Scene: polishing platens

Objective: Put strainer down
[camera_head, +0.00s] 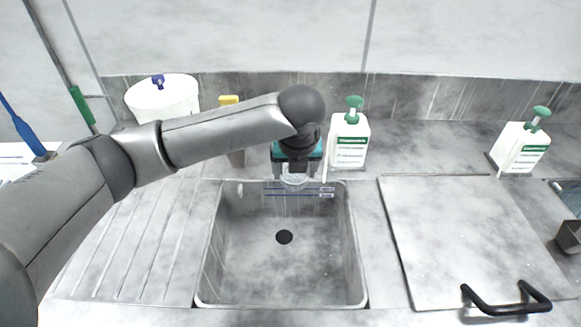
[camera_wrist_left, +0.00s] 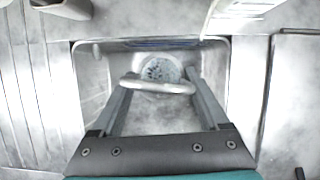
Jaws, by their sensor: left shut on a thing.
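My left gripper (camera_head: 295,172) hangs over the back edge of the sink (camera_head: 284,270), pointing down. It is shut on the strainer (camera_head: 293,182), a small pale round piece that shows only partly below the gripper. In the left wrist view the strainer (camera_wrist_left: 160,70) is a round perforated disc with a pale curved rim, between the two grey fingers of the gripper (camera_wrist_left: 160,88). The sink lies behind it there. I cannot tell whether the strainer touches any surface. My right gripper is not in view.
The sink's dark drain hole (camera_head: 284,237) is bare. A white bottle with a green pump (camera_head: 350,145) stands just right of the gripper, and another white bottle (camera_head: 520,150) stands farther right. A white tub (camera_head: 165,100) is at the back left. A flat board with a black handle (camera_head: 470,240) lies right of the sink.

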